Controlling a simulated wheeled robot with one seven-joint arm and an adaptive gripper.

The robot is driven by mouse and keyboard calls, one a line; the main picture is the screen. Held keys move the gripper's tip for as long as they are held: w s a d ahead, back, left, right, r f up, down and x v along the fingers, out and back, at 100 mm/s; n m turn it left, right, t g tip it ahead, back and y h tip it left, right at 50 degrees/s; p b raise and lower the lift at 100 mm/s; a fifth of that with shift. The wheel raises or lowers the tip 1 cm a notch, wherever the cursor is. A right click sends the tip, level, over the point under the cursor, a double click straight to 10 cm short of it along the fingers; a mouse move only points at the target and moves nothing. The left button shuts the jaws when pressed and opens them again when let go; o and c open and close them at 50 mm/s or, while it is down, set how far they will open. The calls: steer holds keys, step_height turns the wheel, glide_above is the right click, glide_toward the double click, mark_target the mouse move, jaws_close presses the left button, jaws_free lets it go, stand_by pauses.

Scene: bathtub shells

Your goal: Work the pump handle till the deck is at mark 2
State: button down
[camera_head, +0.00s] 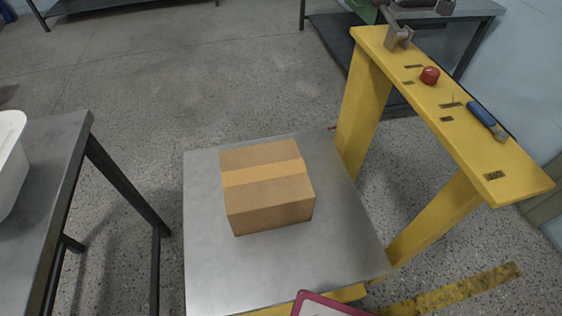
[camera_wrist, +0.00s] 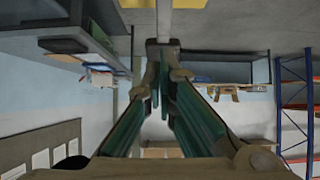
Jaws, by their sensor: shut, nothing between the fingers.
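The grey deck (camera_head: 210,265) of a lift table lies low and flat, with a taped cardboard box (camera_head: 268,200) on it. A yellow frame (camera_head: 365,100) stands at its right side; several small dark plates on its top are unreadable, and I cannot tell which is mark 2. In the wrist view my gripper (camera_wrist: 164,48) is shut and empty, its green fingers close together. A grey bar (camera_wrist: 165,20) shows just beyond the fingertips, below a yellow patch (camera_wrist: 190,3); I cannot tell whether it is the pump handle or whether the fingers touch it.
On the yellow frame lie a red knob-like piece (camera_head: 430,75), a blue-handled tool (camera_head: 481,114) and a grey-brown bracket (camera_head: 399,38). A dark bench (camera_head: 60,160) with a white shell (camera_head: 10,155) stands at left. A pink-edged board (camera_head: 325,306) shows at the bottom. Open floor lies behind the deck.

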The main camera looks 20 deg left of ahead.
steer(key=shift+r, duration=0.15)
step_height(320, 180, up, 8)
steer(key=s+d+t+p, duration=0.1)
steer(key=s+p, duration=0.1)
steer(key=p, duration=0.7)
steer(key=shift+s+d+f+y, duration=0.15)
steer(key=shift+d+f+y, duration=0.1)
steer(key=shift+y, duration=0.15)
glide_above(384, 0)
steer(key=f, duration=0.5)
steer(key=shift+s+d, duration=0.2)
steer(key=shift+s, duration=0.2)
steer(key=shift+w+f, duration=0.2)
steer(key=shift+f, duration=1)
steer(key=shift+w+a+f+p, duration=0.1)
steer(key=shift+f+p, duration=0.05)
steer(key=shift+f, duration=0.2)
steer(key=shift+w+a+f+p, duration=0.1)
steer(key=shift+f+p, duration=0.05)
steer(key=shift+f, duration=0.2)
